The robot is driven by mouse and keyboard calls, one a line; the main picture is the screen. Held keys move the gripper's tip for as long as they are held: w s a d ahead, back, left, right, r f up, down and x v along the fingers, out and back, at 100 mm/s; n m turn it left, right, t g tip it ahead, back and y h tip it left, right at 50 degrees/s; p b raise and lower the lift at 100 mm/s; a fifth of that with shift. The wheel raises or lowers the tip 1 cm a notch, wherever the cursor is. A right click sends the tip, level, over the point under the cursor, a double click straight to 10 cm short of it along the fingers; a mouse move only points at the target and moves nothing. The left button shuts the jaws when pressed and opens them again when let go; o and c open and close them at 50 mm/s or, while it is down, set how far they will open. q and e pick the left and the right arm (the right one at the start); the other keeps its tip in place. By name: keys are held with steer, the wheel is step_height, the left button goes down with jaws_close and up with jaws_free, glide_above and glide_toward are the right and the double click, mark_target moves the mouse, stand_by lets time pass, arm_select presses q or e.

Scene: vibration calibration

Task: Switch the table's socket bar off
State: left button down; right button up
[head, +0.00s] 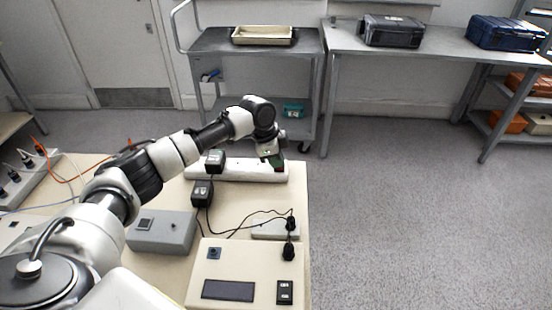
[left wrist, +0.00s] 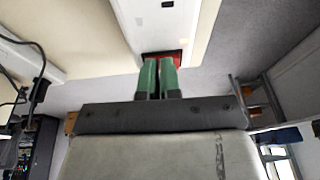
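The white socket bar (head: 245,172) lies along the far edge of the cream table (head: 255,210). A red switch (head: 280,169) is at its right end, partly hidden by my left gripper (head: 272,160). In the left wrist view the red switch (left wrist: 180,55) shows behind the green fingertips (left wrist: 158,62), on the end of the bar (left wrist: 195,30). The fingers are together with nothing between them. The tips are at or very near the switch; I cannot tell whether they touch. Whether the switch is lit or pressed is unclear. My right gripper is not in view.
Black plug adapters (head: 202,193) sit at the bar's left part and on the table. A grey box (head: 162,231) and a cream panel box (head: 245,272) stand nearer. Dark cables (head: 250,222) run between them. Floor to the right is clear.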

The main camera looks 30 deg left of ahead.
arm_select(q)
steer(key=v, duration=1)
steer(key=shift+r+p, duration=0.35)
steer(key=shift+p, duration=0.1)
steer(key=shift+a, duration=0.1)
